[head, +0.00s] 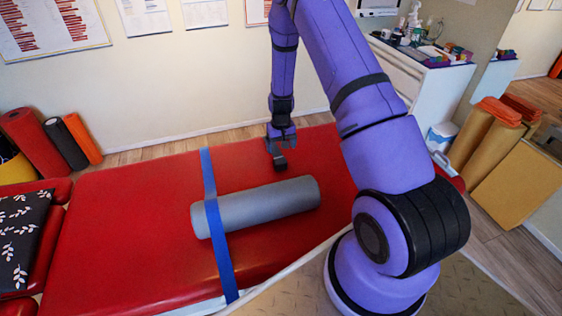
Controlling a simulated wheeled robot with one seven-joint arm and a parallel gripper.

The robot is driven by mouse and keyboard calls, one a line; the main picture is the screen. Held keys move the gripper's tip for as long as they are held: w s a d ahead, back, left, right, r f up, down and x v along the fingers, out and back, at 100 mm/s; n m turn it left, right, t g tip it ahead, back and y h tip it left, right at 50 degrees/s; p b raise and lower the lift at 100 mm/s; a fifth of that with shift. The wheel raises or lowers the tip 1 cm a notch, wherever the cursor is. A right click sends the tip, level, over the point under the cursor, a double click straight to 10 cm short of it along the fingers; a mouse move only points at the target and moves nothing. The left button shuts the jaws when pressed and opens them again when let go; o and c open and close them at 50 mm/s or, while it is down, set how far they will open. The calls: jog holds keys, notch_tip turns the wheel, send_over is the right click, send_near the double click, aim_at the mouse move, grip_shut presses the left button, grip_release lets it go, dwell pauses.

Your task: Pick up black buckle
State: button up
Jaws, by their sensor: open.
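A small black buckle (281,163) shows on the red padded table just beyond the grey roller. My gripper (279,149) is above it, pointing down, with its fingers open and close to the buckle's far side. The gripper is small and dark here, so I cannot tell whether a finger touches the buckle. A blue strap (209,180) runs across the table to the left of the buckle and passes over the left end of the roller. I see no clear join between strap and buckle.
The grey roller (265,203) lies on the red table (120,235) just nearer than the buckle. A patterned cushion (22,238) is at the left end. A white cabinet (425,95) with small items stands back right. The table's left half is mostly bare.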

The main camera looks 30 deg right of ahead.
aim_at(280, 160)
notch_tip(280, 160, down, 10)
jog(key=shift+w+a+r, duration=0.1)
jog(key=shift+w, duration=0.05)
dwell(0.5)
jog(key=shift+c, duration=0.2)
jog(key=c, duration=1)
